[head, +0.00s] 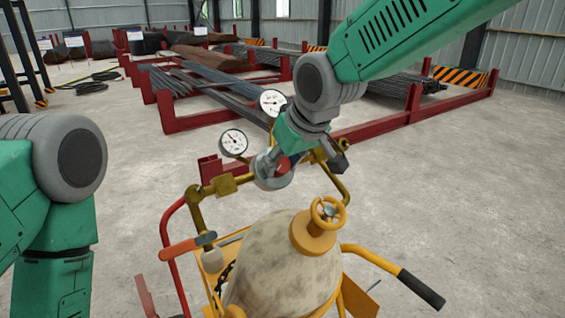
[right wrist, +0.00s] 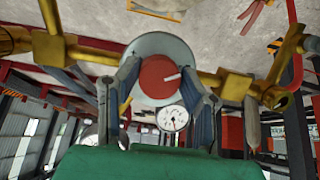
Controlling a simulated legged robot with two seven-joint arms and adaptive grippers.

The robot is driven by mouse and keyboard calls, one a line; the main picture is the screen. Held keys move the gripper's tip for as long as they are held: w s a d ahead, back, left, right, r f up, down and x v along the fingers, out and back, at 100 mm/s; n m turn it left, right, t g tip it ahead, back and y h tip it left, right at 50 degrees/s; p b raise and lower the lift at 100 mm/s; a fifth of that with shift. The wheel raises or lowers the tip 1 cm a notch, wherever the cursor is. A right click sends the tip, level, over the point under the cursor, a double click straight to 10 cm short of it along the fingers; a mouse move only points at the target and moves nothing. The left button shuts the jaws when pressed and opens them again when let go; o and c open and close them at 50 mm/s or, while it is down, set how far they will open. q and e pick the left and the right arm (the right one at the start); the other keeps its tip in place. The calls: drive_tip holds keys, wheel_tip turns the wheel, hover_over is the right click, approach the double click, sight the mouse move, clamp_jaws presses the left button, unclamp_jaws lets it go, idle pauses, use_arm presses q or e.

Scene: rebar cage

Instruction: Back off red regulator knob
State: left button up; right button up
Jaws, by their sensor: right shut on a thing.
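The red regulator knob (right wrist: 158,76) with a pale pointer line sits on a round grey regulator body (right wrist: 160,46) in the right wrist view. My right gripper (right wrist: 163,88) has its fingers on either side of the knob and is shut on it. In the head view, a bit of the red knob (head: 283,168) shows below my right gripper (head: 296,154), which hides much of the regulator. Two round white gauges stand by the regulator, one at its left (head: 234,142) and one behind it (head: 271,102). My left arm shows at the left edge, but its gripper is out of view.
Brass pipes (head: 223,185) run from both sides of the regulator. Below stands a worn pale cylinder (head: 275,270) with a yellow valve wheel (head: 328,212), on a yellow cart with a black-gripped handle (head: 421,289). Red racks (head: 410,110) with steel bars lie behind. The concrete floor at right is clear.

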drive_tip(key=shift+s+f, duration=0.15)
drive_tip(key=shift+f, duration=0.15)
drive_tip(key=o, duration=1.1)
drive_tip(key=shift+o, duration=0.2)
drive_tip(key=shift+w+a+r, duration=0.1)
drive_tip(key=shift+w, duration=0.15)
drive_tip(key=shift+r, duration=0.15)
drive_tip(key=shift+s+r, duration=0.15)
drive_tip(key=shift+r, duration=0.15)
drive_tip(key=v, duration=1)
drive_tip(key=shift+s+d+r, duration=0.15)
drive_tip(key=shift+d+r, duration=0.15)
